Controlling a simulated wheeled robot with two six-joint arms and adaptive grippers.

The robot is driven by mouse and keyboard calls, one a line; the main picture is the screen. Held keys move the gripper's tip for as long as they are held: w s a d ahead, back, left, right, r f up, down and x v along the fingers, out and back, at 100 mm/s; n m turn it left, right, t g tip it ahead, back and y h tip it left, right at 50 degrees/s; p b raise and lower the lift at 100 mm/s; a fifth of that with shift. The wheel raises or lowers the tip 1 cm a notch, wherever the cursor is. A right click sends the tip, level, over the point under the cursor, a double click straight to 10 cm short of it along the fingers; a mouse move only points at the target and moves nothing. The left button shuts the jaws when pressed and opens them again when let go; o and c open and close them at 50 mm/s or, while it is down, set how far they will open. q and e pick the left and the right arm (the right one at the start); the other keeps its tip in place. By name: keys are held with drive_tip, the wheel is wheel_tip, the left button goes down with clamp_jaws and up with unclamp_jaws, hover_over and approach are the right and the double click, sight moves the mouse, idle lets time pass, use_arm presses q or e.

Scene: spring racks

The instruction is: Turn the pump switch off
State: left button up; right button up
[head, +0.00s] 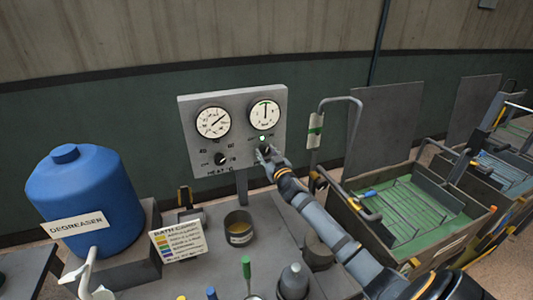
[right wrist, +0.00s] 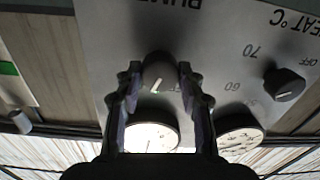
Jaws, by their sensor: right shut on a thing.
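The grey control panel (head: 190,130) stands on a post at the back of the bench. The pump switch (right wrist: 158,70) is a dark round knob with a pale pointer mark, below a partly cut-off label in the upside-down right wrist view. My right gripper (head: 266,154) reaches the panel's lower right and covers most of the knob in the head view. In the right wrist view my right gripper (right wrist: 158,85) has a finger on each side of the knob and is shut on it. A small green lamp (head: 263,138) glows just above. My left gripper is not in view.
A heat knob (right wrist: 285,85) sits beside the pump switch; two dial gauges (head: 213,121) are above. A blue degreaser drum (head: 75,190), a cup (head: 239,228) and a colour card (head: 178,240) stand on the bench. A green-floored tank (head: 400,210) is at right.

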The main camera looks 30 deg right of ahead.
drive_tip(key=n+p, duration=0.1)
drive_tip(key=n, duration=0.4)
drive_tip(key=shift+a, duration=0.1)
drive_tip(key=shift+n+p, duration=0.95)
drive_tip(key=shift+n, duration=1.45)
drive_tip(key=shift+f, duration=0.1)
drive_tip(key=o, duration=1.2)
drive_tip(key=shift+s, duration=0.1)
drive_tip(key=v, duration=1.1)
drive_tip(key=shift+s+a, duration=0.25)
drive_tip(key=shift+s, duration=0.1)
drive_tip(key=shift+r, duration=0.2)
